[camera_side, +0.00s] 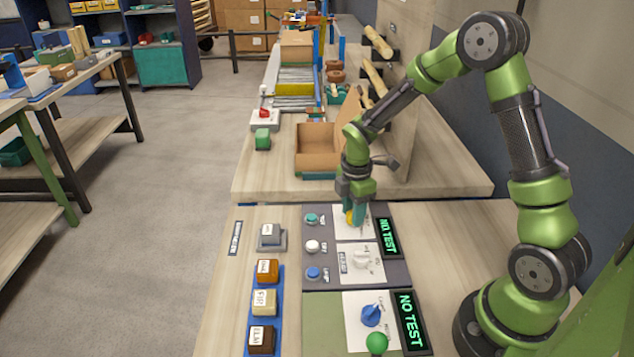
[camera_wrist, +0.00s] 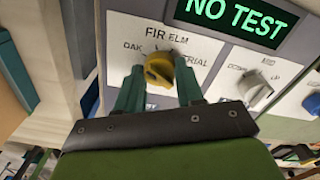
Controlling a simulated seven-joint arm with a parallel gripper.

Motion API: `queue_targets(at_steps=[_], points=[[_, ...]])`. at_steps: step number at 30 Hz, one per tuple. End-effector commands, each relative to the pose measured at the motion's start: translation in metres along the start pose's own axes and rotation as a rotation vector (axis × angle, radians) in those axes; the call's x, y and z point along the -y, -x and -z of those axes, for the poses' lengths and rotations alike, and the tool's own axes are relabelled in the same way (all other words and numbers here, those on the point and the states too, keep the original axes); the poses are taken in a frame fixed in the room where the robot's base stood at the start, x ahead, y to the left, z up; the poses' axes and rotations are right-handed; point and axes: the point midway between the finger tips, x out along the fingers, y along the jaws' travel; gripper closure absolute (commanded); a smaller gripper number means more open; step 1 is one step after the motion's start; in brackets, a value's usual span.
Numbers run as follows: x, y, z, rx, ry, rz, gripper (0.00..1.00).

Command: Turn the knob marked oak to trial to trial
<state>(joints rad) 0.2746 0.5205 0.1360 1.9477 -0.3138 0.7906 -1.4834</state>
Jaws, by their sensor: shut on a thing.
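The yellow knob (camera_wrist: 157,68) sits on a white plate marked OAK, FIR, ELM and TRIAL in the wrist view. My gripper (camera_wrist: 158,76) is shut on it, with one teal finger on each side. The knob's pointer is partly hidden, and I cannot tell for sure which mark it faces. In the side view my gripper (camera_side: 355,207) reaches down onto the yellow knob (camera_side: 350,218), which is mostly hidden by the fingers. The display (camera_wrist: 238,18) beside the plate reads NO TEST in green.
A white knob (camera_wrist: 256,90) is on the neighbouring plate. Round buttons (camera_side: 312,246) line the panel's left. Labelled blocks (camera_side: 264,302) stand on a blue strip. An open cardboard box (camera_side: 315,160) is behind.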

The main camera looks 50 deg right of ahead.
Motion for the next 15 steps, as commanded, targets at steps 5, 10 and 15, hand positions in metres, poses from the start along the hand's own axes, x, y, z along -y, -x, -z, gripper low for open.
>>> queue_targets(at_steps=[5,10,15], points=[[-0.0002,0.0003,0.0002,0.000,-0.125,0.000,0.93],[-0.0005,0.0003,0.0001,0.000,-0.281,0.000,0.93],[-0.0007,0.0003,-0.0003,0.000,-0.444,0.000,0.93]])
